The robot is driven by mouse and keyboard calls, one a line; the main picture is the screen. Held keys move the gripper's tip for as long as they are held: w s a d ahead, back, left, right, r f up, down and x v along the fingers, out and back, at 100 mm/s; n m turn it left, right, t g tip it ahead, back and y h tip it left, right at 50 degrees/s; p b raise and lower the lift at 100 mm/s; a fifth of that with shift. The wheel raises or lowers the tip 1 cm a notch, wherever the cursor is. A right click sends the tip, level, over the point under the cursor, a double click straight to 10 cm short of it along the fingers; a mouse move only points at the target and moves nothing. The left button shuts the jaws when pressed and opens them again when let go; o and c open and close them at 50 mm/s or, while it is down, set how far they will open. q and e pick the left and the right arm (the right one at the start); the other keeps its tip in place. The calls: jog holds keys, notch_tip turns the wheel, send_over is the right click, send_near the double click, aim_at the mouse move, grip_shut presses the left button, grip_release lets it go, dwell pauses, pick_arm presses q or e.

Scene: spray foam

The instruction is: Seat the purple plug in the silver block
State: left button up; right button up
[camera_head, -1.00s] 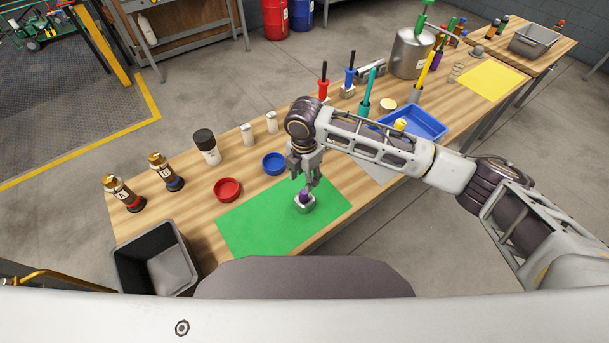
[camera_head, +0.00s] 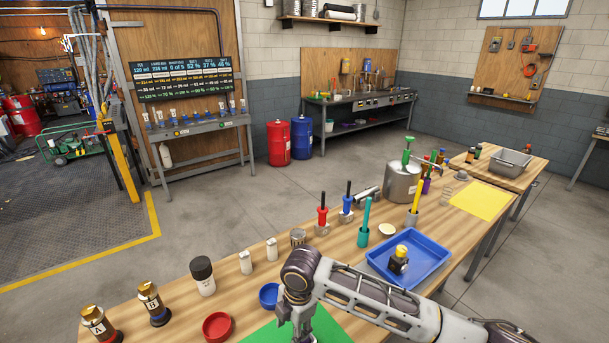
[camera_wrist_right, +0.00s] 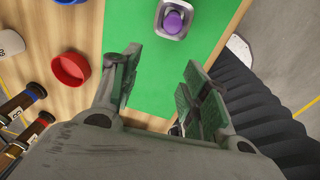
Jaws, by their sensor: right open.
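In the right wrist view, the purple plug (camera_wrist_right: 174,20) sits in the opening of the silver block (camera_wrist_right: 161,14). Its rounded top shows within the block's rim; how deep it sits cannot be told. The block stands on the green mat (camera_wrist_right: 150,92). My right gripper (camera_wrist_right: 161,61) is open and empty, its two fingers apart over the mat, with plug and block beyond the fingertips. In the head view, only the upper part of the right gripper shows at the bottom edge; its fingertips, the plug and the block are out of frame. My left gripper is not in view.
A red dish (camera_head: 217,326) and a blue dish (camera_head: 269,295) stand left of the right gripper. Bottles A (camera_head: 98,324) and B (camera_head: 153,302) stand farther left. A blue tray (camera_head: 436,247) lies beyond my right arm. The mat around the block is clear.

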jog(key=s+a+m+y, duration=0.2)
jog(key=s+a+m, duration=0.1)
jog(key=s+m, duration=0.1)
jog(key=s+d+f+m+t+h, duration=0.1)
jog(key=s+d+f+m, duration=0.15)
jog(key=d+m, duration=0.55)
jog(key=s+d+f+m+t+h, duration=0.1)
jog(key=s+d+m, duration=0.35)
jog(key=d, duration=0.65)
jog(key=s+d+f+m+t+h, duration=0.1)
jog(key=s+d+m, duration=0.1)
jog(key=d+m, duration=0.6)
jog(key=s+d+f+n+g, duration=0.1)
jog(key=s+f, duration=0.2)
jog(key=f, duration=3)
jog(key=s+d+f, duration=0.2)
jog(key=s+f, duration=0.8)
jog(key=s, duration=0.1)
jog(key=s+d+f+g, duration=0.1)
jog(key=s+d+f, duration=0.1)
jog(key=s+f, duration=0.8)
jog(key=shift+s+d+f, duration=0.2)
jog(key=shift+s, duration=0.45)
